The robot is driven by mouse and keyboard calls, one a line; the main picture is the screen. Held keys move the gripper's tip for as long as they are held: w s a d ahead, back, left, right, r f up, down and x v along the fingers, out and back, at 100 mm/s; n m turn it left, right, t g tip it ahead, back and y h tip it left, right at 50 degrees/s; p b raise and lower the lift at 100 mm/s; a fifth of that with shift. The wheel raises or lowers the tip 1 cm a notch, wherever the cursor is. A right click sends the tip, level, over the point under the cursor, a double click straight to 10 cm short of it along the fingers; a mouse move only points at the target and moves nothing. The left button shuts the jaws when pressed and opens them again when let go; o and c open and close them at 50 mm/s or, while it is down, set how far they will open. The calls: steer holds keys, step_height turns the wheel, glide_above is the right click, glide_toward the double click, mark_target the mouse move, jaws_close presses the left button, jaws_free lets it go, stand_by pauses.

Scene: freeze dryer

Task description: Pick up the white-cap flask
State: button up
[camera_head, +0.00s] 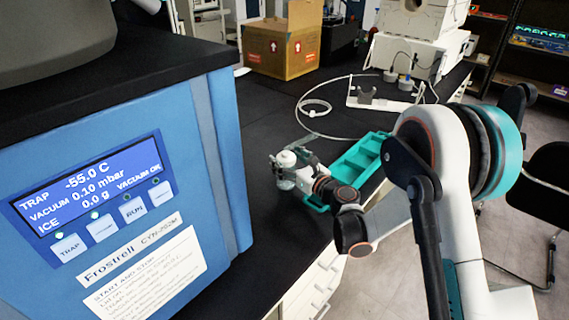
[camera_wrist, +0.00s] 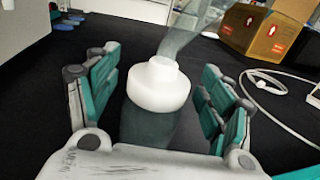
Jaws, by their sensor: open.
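The white-cap flask (camera_wrist: 158,88) stands in the middle of the wrist view, with a white cap and a clear grey body. Clear glass or tubing rises above the cap. My gripper (camera_wrist: 160,100) is open, with one teal-padded finger on each side of the flask and visible gaps between them. In the head view the flask's white cap (camera_head: 286,159) shows at my gripper (camera_head: 283,172), on the black bench beside the teal rack. The flask's lower part is partly hidden by my gripper.
A teal rack (camera_head: 357,158) with compartments lies just right of my gripper. The blue freeze dryer (camera_head: 215,150) stands at left. A cardboard box (camera_head: 284,45) and a white cable (camera_head: 318,106) lie farther back. The black bench (camera_head: 262,115) behind the flask is mostly clear.

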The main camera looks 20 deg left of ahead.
steer(key=shift+a, duration=0.15)
steer(key=shift+r, duration=0.1)
steer(key=shift+c, duration=0.9)
steer(key=c, duration=1.2)
steer(key=shift+r, duration=0.1)
steer(key=shift+c, duration=0.2)
